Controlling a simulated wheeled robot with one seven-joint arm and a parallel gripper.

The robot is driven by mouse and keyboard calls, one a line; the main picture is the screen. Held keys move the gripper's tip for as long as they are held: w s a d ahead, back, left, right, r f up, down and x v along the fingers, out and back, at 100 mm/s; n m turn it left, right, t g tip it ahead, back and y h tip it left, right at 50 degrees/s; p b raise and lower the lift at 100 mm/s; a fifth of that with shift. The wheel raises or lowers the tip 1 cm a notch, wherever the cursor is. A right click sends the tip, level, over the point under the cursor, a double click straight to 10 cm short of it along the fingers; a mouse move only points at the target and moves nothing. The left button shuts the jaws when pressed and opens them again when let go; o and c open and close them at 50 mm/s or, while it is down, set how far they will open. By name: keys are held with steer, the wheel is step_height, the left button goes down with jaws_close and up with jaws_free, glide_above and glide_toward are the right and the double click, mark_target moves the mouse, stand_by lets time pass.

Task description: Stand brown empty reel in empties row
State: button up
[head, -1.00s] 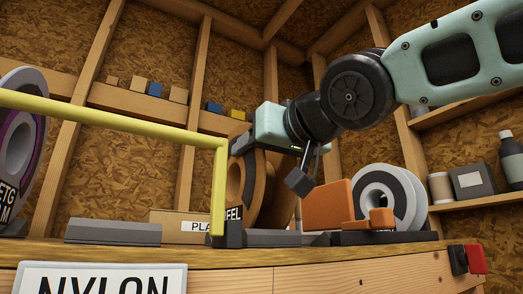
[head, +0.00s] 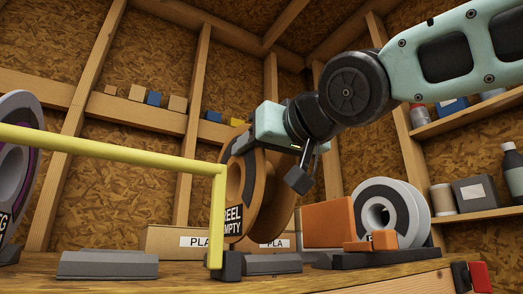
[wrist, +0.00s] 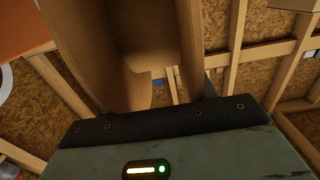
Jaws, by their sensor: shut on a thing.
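The brown reel (head: 236,180), with a dark label reading "REEL EMPTY", hangs upright from my gripper (head: 262,148). In the head view its lower rim shows just above a low grey cradle (head: 272,264) on the bench, with a small visible gap. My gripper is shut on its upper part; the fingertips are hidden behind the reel. In the wrist view the reel (wrist: 125,40) fills the space in front of the gripper's dark edge. Which holder belongs to the empties row cannot be read from these frames.
A yellow rail (head: 110,143) with an upright post (head: 217,220) stands in front. A grey-white reel (head: 418,215) and an orange block (head: 328,220) stand right. Another grey cradle (head: 107,265) lies left, near a large reel (head: 18,150). A PLA box (head: 170,241) is behind.

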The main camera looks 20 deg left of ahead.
steer(key=shift+s+d, duration=0.1)
steer(key=b+v, duration=1.2)
steer(key=v, duration=0.7)
steer(key=shift+s+d, duration=0.25)
steer(key=shift+s, duration=0.05)
stand_by(0.6)
stand_by(0.4)
